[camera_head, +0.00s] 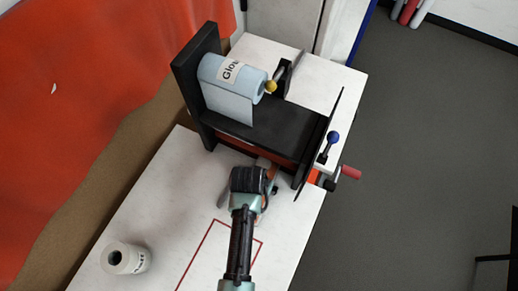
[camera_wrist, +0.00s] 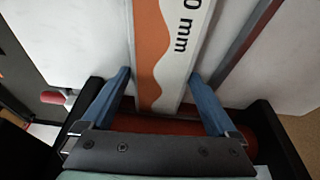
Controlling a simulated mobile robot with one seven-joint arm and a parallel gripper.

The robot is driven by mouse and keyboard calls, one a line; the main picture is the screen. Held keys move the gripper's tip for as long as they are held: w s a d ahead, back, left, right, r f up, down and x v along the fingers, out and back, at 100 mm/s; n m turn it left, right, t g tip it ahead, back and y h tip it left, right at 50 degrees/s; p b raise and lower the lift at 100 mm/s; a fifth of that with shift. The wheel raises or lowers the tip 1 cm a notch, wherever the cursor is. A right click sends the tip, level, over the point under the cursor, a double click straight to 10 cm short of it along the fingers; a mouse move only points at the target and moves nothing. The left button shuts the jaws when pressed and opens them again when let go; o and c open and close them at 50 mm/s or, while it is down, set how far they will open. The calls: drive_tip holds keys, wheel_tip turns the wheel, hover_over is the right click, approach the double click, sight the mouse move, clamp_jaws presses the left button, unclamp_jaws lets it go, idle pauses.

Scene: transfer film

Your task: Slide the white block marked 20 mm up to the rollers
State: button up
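The block (camera_wrist: 172,40) lies between my fingers in the wrist view. It is white with a wavy orange strip and lettering ending in "0 mm"; the first digit is cut off. The blue fingers of my gripper (camera_wrist: 160,75) are spread wide, one tip beside each long edge of the block. I cannot tell whether they touch it. A dark red roller (camera_wrist: 250,128) runs across the lower part, by the block's lower end. In the head view my gripper (camera_head: 262,178) is low at the front of the black machine (camera_head: 280,127); the block is mostly hidden there.
A film roll marked "Glow" (camera_head: 228,82) sits on the machine. Knobs and a red crank handle (camera_head: 351,173) stick out at the right. A white roll (camera_head: 125,258) stands at front left. A red outline (camera_head: 211,238) marks the white table (camera_head: 165,210).

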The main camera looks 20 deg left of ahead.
drive_tip(key=b+v, duration=0.1)
drive_tip(key=v, duration=1.2)
idle(0.5)
